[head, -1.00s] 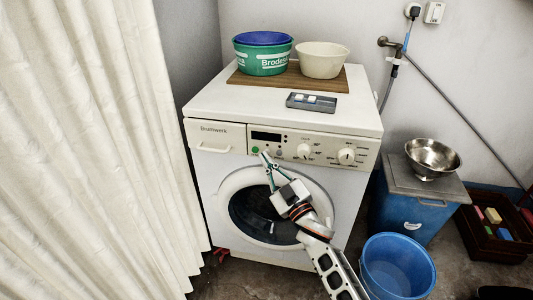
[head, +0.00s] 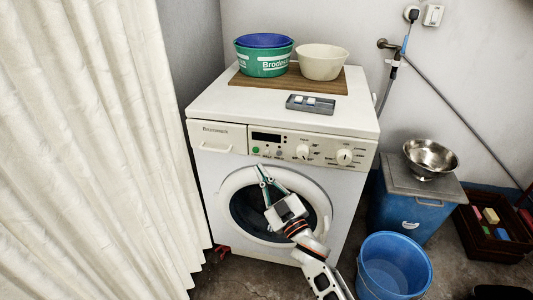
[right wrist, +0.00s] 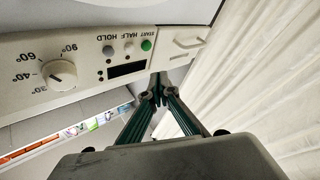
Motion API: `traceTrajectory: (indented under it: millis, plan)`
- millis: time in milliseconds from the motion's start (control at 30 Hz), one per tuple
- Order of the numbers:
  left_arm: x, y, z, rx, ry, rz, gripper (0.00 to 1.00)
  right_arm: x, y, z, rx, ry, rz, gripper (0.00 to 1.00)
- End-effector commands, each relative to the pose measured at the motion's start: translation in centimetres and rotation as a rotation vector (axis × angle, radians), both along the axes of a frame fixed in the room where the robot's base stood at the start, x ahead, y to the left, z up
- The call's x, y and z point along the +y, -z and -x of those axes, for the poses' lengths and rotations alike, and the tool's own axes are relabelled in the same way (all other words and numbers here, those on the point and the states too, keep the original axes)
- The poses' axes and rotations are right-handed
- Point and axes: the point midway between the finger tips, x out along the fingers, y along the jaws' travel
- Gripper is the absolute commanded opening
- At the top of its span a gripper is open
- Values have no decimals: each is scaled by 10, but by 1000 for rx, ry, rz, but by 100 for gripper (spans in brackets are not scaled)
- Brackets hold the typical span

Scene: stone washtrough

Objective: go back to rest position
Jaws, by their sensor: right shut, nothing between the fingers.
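My right gripper (head: 262,172) is in front of the washing machine (head: 225,215), over the upper part of its round door (head: 240,183) and below the control panel. Its fingers are shut with nothing between them. In the right wrist view its green fingers (right wrist: 158,98) come together at the tips. The green button (right wrist: 146,45) shows beyond them, apart from the tips, and it also shows in the head view (head: 256,150). My right arm hides part of the door. My left gripper is not in view.
A cream curtain (head: 80,150) hangs at the left. Two tubs, one green (head: 262,62) and one cream (head: 322,65), stand on a wooden board on the machine. A blue bucket (head: 395,270) and a lidded blue bin (head: 400,212) stand at the right.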

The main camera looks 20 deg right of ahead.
Motion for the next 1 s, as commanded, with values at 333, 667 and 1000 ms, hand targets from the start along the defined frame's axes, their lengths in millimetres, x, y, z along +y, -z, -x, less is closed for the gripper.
traceTrajectory:
  millis: [333, 667, 1000]
  plan:
    - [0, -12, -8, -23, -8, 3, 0, -5, -4, 12, 22, 10, -5, 0]
    - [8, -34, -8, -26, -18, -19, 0, -22, 16, 115, 266, 50, -60, 0]
    - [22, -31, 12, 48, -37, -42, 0, -8, 77, 280, 672, 24, -126, 0]
